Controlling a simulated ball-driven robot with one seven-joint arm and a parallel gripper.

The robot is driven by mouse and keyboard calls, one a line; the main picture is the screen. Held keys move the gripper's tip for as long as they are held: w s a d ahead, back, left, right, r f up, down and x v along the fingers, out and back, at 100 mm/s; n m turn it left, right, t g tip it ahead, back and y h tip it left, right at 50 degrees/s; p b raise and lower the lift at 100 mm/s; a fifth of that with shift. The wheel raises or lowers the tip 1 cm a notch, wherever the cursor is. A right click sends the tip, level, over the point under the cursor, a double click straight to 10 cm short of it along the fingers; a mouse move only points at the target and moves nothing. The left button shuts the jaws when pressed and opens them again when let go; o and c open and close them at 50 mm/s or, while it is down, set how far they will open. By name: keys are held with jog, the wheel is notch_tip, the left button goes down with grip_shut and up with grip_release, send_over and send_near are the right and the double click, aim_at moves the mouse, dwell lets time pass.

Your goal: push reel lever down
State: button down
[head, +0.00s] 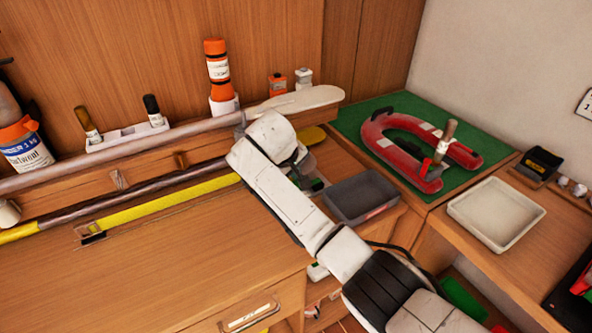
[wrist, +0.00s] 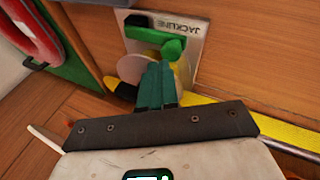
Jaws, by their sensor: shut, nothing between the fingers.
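In the wrist view a green lever (wrist: 153,35) sits on a metal plate (wrist: 192,30) whose label reads JACKLINE upside down. A rounded green end (wrist: 173,50) shows at the lever's right. A pale round disc (wrist: 129,69), perhaps part of the reel, is partly hidden behind my fingers, with yellow strap or reel parts beside it. My gripper (wrist: 157,72) is shut and empty, its teal fingertips close to the lever's rounded end. I cannot tell whether they touch. In the head view my arm hides most of the reel area.
Yellow webbing (head: 165,206) and a dark pole run along the bench back. A grey tray (head: 362,199) lies right of my arm. A red horseshoe-shaped object (head: 398,148) rests on a green mat (head: 347,117), with a white tray (head: 496,214) beyond. The bench front is clear.

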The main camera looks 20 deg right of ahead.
jog(key=shift+d, duration=0.15)
jog(key=shift+w+d, duration=0.2)
jog(key=shift+d, duration=0.4)
jog(key=shift+r, duration=0.2)
jog(key=shift+r+p, duration=0.25)
jog(key=shift+p, duration=0.25)
notch_tip(320, 180, up, 4)
jog(key=p, duration=0.3)
jog(key=shift+w+f, duration=0.1)
jog(key=shift+f, duration=0.15)
jog(key=a+b+v, duration=0.1)
jog(key=v, duration=0.8)
jog(key=shift+s+a+b, duration=0.25)
jog(key=shift+a+b, duration=0.05)
